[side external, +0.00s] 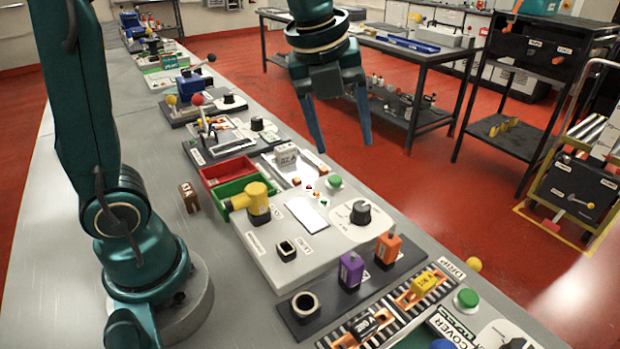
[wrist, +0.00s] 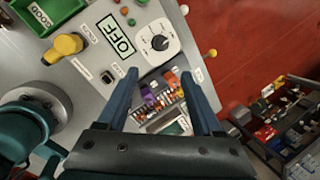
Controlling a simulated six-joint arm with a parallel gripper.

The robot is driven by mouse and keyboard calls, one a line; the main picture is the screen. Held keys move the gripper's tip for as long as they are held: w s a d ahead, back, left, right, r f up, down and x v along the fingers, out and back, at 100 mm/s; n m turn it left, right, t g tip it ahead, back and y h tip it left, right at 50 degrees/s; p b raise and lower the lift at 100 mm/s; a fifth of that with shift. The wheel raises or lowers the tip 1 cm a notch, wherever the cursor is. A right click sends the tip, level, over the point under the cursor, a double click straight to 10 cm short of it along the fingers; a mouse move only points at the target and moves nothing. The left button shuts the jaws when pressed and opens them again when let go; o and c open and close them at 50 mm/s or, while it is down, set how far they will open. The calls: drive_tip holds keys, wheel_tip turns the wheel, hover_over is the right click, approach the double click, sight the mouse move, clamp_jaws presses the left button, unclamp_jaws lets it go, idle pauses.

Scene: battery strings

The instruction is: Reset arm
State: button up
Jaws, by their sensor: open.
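My gripper (side external: 340,135) hangs in the air above the long grey bench (side external: 230,290), its two blue fingers spread with nothing between them. In the wrist view my gripper (wrist: 160,82) also shows open and empty. Below it in that view are the panel with the OFF display (wrist: 116,36) and a black dial (wrist: 160,42). In the side external view the dial (side external: 361,212) sits on the same panel, with a yellow piece (side external: 257,200) beside it. The fingertips are clear of everything on the bench.
Red and green bins (side external: 228,170) stand on the bench. A purple block (side external: 351,270) and an orange block (side external: 388,247) stand upright nearer the camera. A brown block (side external: 189,197) stands left of the bins. Dark shelving (side external: 540,80) is beyond the red floor; the air around the gripper is free.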

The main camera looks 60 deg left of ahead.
drive_tip(key=s+f+n+t, duration=0.1)
drive_tip(key=s+n, duration=0.5)
drive_tip(key=n, duration=0.6)
drive_tip(key=s+f+n+t, duration=0.1)
drive_tip(key=s+f+n, duration=0.1)
drive_tip(key=s+n, duration=0.5)
drive_tip(key=shift+f+n, duration=0.3)
drive_tip(key=shift+n, duration=2.8)
drive_tip(key=shift+s, duration=0.1)
